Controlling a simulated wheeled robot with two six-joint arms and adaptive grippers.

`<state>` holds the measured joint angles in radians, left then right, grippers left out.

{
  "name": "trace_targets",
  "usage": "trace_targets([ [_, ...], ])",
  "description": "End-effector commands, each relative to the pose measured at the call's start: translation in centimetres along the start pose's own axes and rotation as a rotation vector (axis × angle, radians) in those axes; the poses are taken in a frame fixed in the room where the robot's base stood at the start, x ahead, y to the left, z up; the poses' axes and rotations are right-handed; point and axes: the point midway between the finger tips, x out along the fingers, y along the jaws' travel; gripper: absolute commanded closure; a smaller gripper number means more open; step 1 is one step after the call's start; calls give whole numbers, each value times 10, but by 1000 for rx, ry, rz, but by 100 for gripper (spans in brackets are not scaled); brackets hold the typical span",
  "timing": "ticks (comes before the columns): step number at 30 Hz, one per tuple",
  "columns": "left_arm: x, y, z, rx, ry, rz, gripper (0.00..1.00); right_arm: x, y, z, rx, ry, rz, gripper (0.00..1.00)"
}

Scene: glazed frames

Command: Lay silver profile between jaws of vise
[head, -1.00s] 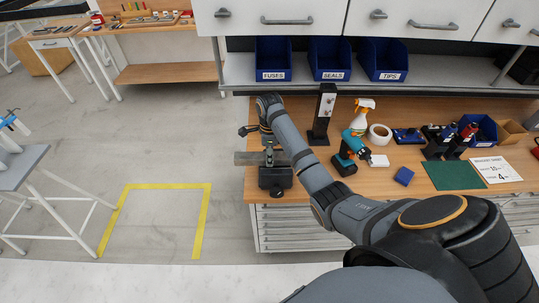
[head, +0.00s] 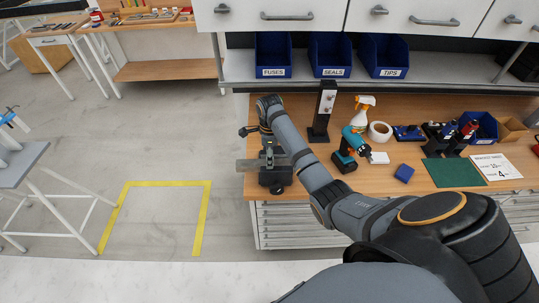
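The silver profile (head: 249,165) is a short grey bar lying crosswise at the top of the dark vise (head: 274,180), at the bench's left edge. Its left end sticks out past the vise. My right arm reaches in from the right, and its gripper (head: 269,161) points down at the profile, directly over the vise. The fingertips meet the bar, but they are too small to show whether they grip it. The jaws are largely hidden by the bar and gripper, so I cannot tell how deep the bar sits. My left gripper is not in view.
A black upright stand (head: 322,112), a teal drill (head: 350,146), a spray bottle (head: 362,112) and a tape roll (head: 380,131) stand right of the vise. Blue bins (head: 273,56) line the shelf above. Open floor lies left of the bench.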

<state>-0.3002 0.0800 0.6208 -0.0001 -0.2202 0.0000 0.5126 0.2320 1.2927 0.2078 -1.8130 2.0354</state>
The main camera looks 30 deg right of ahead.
Motion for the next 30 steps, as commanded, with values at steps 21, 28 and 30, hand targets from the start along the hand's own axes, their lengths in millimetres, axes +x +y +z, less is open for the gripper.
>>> trace_targets([
  [21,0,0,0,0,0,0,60,-74,0,0,0,0,1,36],
  [28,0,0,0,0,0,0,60,-75,0,0,0,0,1,36],
  [30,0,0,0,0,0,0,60,-75,0,0,0,0,1,36],
])
